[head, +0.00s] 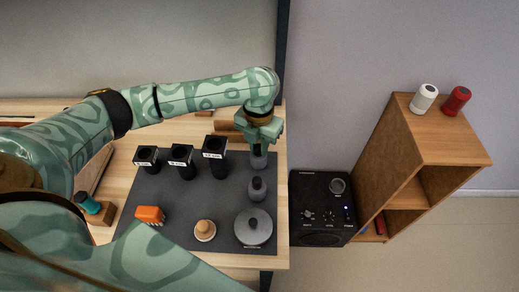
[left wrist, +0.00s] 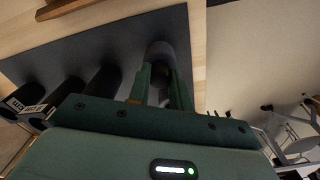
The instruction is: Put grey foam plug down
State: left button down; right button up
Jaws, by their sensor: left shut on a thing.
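My left gripper (head: 259,146) points down over the far right part of the dark grey mat (head: 208,225) and is shut on a grey foam plug (head: 259,160). In the left wrist view the plug (left wrist: 161,52) shows as a dark rounded shape between the fingertips (left wrist: 160,82). The fingers hide part of it, and I cannot tell whether it touches the mat. A similar dark grey piece (head: 257,190) stands on the mat just nearer than the held plug. My right gripper is not in view.
Several black labelled cups (head: 214,160) stand left of the gripper. A black speaker (head: 322,207) and wooden shelf (head: 437,130) are to the right. The mat's middle is clear.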

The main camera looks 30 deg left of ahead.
pick_arm(q)
jog(key=shift+f, duration=0.9)
jog(key=shift+s+r, duration=0.1)
jog(key=shift+r, duration=0.05)
jog(key=c, duration=1.3)
grip_release()
jog(key=shift+o, duration=0.2)
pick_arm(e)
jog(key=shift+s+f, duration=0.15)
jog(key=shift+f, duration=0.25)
pick_arm(q)
notch_tip(320, 180, up, 12)
jog(key=p, duration=0.5)
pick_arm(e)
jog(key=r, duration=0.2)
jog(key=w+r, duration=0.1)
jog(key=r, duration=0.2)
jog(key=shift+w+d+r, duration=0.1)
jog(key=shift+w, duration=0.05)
